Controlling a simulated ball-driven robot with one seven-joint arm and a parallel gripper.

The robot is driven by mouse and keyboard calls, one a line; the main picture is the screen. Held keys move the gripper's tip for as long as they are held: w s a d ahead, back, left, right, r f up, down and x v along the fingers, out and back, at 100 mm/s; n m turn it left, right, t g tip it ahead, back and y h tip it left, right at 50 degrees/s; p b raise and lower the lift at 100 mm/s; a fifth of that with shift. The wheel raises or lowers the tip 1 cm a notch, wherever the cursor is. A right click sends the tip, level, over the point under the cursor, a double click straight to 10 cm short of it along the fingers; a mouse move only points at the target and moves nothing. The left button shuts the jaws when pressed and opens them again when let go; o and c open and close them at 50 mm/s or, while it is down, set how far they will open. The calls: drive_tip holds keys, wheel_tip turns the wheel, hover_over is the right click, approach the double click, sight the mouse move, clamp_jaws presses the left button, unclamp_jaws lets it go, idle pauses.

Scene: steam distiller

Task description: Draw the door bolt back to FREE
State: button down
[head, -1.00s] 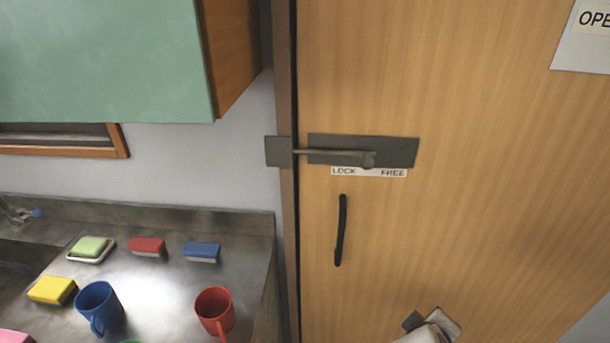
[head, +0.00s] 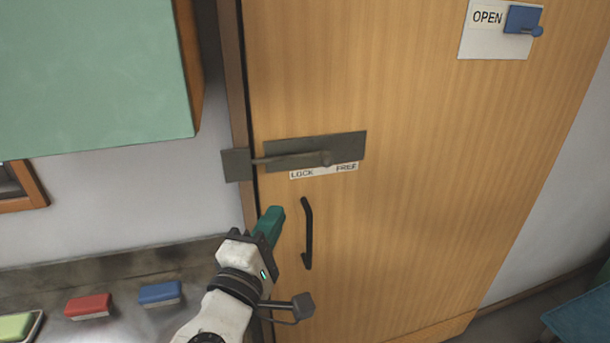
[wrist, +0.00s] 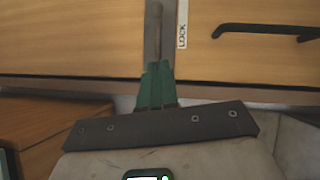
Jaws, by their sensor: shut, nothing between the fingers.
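The door bolt (head: 300,160) is a grey rod with a knob (head: 325,158) on a dark plate on the wooden door. Its left end reaches the keeper plate (head: 236,165) on the frame. The knob sits between the LOCK and FREE words on the label (head: 324,171). My gripper (head: 275,213), with green fingers, is shut and empty, below the bolt and left of the handle. In the wrist view the shut fingers (wrist: 157,72) point toward the bolt rod (wrist: 156,18), with LOCK beside it. I cannot tell if they touch it.
A black door handle (head: 308,233) is just right of my gripper. A green cabinet (head: 90,80) overhangs at upper left. Red (head: 88,306) and blue (head: 160,292) sponges lie on the counter. A blue lever (head: 523,20) is by an OPEN sign. The door right of the bolt is clear.

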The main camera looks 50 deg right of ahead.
drive_tip(key=p, duration=0.3)
approach(321, 156)
drive_tip(key=w, duration=0.3)
drive_tip(key=d+p, duration=0.1)
drive_tip(key=s+d, duration=0.1)
drive_tip(key=d, duration=0.1)
drive_tip(key=shift+s+d+r+p, duration=0.2)
drive_tip(key=shift+d+p, duration=0.1)
drive_tip(key=shift+p, duration=0.05)
